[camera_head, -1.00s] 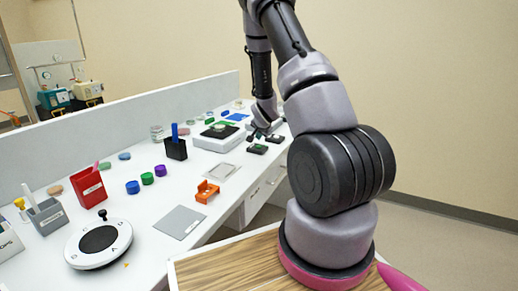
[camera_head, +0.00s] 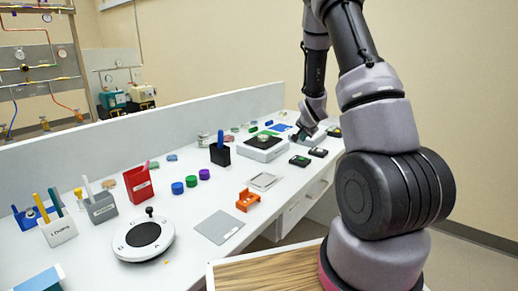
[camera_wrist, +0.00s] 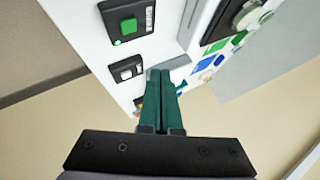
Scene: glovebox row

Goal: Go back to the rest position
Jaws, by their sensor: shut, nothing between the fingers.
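My gripper (camera_head: 303,133) is at the far end of the white bench (camera_head: 190,242), at the end of my stretched arm. In the wrist view its two dark green fingers (camera_wrist: 168,88) lie together with nothing between them. The fingertips point over the bench edge area, beside two black boxes. One black box with a green square (camera_wrist: 127,25) and another with a white switch (camera_wrist: 126,70) are left of the fingers. They look apart from the fingers. In the head view, the black boxes (camera_head: 300,160) lie just in front of my gripper.
A white balance-like device (camera_head: 263,150) stands left of my gripper. An orange holder (camera_head: 248,200), a grey plate (camera_head: 218,227), a round white stirrer (camera_head: 142,238), and a red holder (camera_head: 138,184) stand nearer. A low partition (camera_head: 130,140) runs along the bench's back.

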